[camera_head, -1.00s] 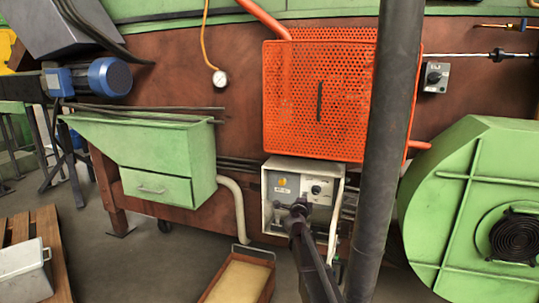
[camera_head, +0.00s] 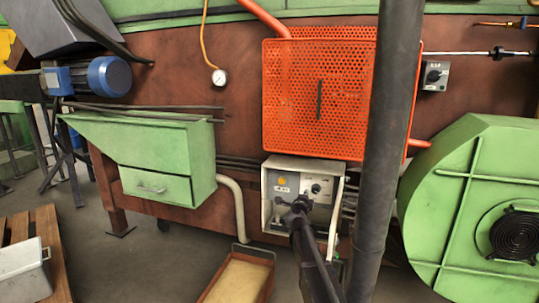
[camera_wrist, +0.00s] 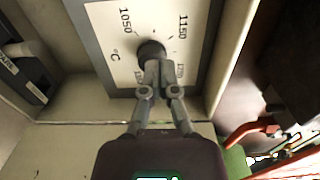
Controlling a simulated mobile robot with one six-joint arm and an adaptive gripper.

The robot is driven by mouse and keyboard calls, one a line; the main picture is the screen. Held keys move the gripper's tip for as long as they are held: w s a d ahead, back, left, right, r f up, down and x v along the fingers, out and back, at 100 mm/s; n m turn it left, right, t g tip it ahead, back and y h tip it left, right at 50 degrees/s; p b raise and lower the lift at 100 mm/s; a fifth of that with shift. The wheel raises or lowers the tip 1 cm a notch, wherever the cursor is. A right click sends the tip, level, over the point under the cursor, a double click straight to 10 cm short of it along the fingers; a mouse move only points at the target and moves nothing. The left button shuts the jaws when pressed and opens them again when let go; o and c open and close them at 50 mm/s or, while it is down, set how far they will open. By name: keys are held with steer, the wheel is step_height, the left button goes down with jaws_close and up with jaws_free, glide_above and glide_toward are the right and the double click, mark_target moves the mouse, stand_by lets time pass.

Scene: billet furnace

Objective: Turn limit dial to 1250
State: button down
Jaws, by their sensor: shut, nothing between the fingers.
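The limit dial (camera_wrist: 150,51) is a small dark round knob on a pale scale plate (camera_wrist: 108,52) in the wrist view. The plate reads 1050, 1150 and °C; the lower numbers are partly hidden by my fingers. My gripper (camera_wrist: 159,76) is shut, with its fingertips together at the dial's lower edge and nothing between them. They overlap the dial in the picture; I cannot tell if they touch it. In the head view my gripper (camera_head: 299,202) is in front of the open control box (camera_head: 269,213), below the pale dial plate (camera_head: 317,188).
The box's side walls and bottom ledge (camera_wrist: 65,108) frame the dial closely. Left of the dial are dark switches (camera_wrist: 30,70). An orange perforated guard (camera_head: 285,95) hangs above the box, and a green blower housing (camera_head: 445,190) stands right. A sand-filled tray (camera_head: 208,295) lies below.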

mark_target(310, 188)
steer(key=shift+x, duration=2.35)
steer(key=shift+s+d+f, duration=0.1)
steer(key=shift+d+f, duration=0.05)
steer(key=shift+d, duration=0.05)
steer(key=shift+a+f+b, duration=0.1)
steer(key=shift+f+b, duration=0.65)
steer(key=shift+b, duration=0.15)
steer(key=shift+f+b, duration=0.3)
steer(key=shift+f, duration=0.05)
steer(key=shift+a+f, duration=0.15)
steer(key=shift+a, duration=0.05)
steer(key=shift+a, duration=0.1)
stand_by(0.4)
